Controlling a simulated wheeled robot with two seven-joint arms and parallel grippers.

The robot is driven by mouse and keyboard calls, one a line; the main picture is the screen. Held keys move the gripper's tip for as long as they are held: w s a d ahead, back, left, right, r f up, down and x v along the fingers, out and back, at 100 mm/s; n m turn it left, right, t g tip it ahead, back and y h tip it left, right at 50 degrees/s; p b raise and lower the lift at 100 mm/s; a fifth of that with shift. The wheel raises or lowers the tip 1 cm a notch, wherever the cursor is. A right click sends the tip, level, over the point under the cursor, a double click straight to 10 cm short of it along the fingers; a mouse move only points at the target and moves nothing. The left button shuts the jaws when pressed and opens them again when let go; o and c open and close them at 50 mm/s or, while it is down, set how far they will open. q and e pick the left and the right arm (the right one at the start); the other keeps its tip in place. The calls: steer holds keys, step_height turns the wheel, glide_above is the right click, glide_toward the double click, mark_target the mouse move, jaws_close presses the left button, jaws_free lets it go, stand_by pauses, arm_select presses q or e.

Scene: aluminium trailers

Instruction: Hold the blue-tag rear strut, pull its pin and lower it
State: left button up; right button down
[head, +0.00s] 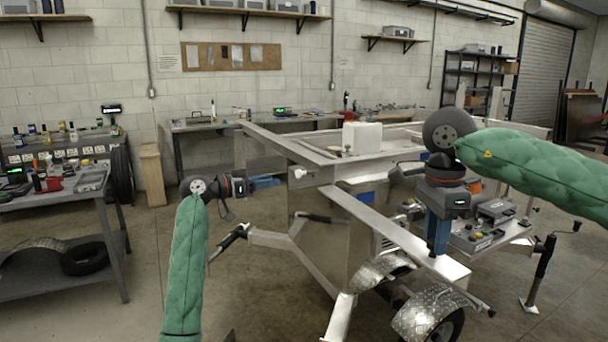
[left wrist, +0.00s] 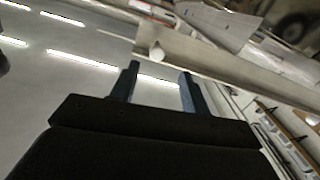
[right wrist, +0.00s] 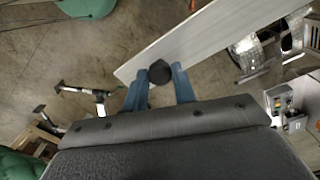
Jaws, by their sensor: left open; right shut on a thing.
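The aluminium trailer (head: 345,207) fills the middle of the head view. My right gripper (head: 438,250) points down at its near beam, blue fingers shut on a black round-ended part (right wrist: 160,72) beside the beam end (right wrist: 185,40). Most of that part is hidden; I cannot tell whether it is the blue-tag strut. My left gripper (head: 278,182) is open and empty, left of the trailer corner. A pale round knob (head: 299,173) sits at that corner; it shows beyond the open fingers in the left wrist view (left wrist: 157,53). I cannot make out a blue tag or the pin.
A black-and-silver leg with a crank (head: 541,270) stands at the right. A black-handled bar (head: 230,241) sticks out left of the trailer. Fenders (head: 430,308) and a wheel are at the front. A workbench (head: 75,197) stands at the left, with clear floor between.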

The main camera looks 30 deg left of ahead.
mark_target(297, 174)
arm_select(q)
steer(key=shift+m, duration=0.6)
steer(key=x, duration=1.2)
steer(key=shift+s+d+r, duration=0.1)
steer(key=shift+d+r, duration=0.1)
steer(key=shift+r, duration=0.15)
steer(key=shift+c, duration=0.5)
